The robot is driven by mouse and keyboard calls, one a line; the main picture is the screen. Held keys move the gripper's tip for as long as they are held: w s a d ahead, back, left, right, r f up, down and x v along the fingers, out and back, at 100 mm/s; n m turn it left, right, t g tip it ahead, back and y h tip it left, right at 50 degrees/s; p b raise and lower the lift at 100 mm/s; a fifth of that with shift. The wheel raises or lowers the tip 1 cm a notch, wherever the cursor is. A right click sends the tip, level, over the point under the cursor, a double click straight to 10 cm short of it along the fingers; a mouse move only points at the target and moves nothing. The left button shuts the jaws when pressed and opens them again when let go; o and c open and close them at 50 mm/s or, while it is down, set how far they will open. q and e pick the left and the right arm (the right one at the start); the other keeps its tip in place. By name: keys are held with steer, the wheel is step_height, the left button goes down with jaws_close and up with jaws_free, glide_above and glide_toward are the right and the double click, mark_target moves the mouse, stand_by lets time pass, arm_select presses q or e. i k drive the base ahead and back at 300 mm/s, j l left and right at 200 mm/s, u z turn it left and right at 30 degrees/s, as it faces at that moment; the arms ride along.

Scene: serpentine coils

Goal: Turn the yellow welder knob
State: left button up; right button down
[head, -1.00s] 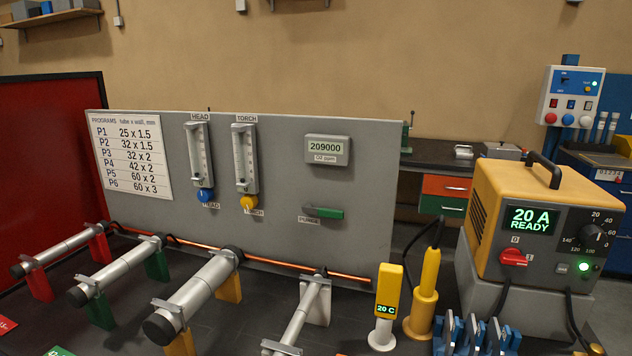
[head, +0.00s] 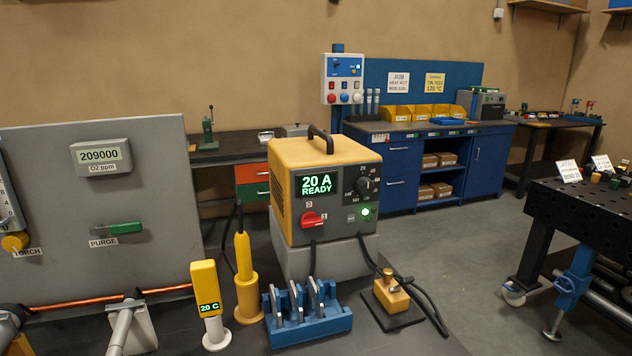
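The yellow welder (head: 288,165) stands on a grey block in the middle of the head view. Its display reads "20 A READY". On its front face are a black dial knob (head: 364,184) with a number scale at the upper right and a red switch (head: 312,219) at the lower left. A green lamp glows at the lower right of the face. The knob on the welder looks black, not yellow. Neither of my grippers shows in the head view.
A yellow torch (head: 245,270) in its holder, a yellow thermometer (head: 206,290), a blue rack (head: 310,325) and a small yellow block (head: 391,296) stand before the welder. Black cables run down its front. A grey panel (head: 130,190) is at left, a dark perforated table (head: 570,215) at right.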

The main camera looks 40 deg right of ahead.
mark_target(365, 184)
steer(key=z, duration=1.45)
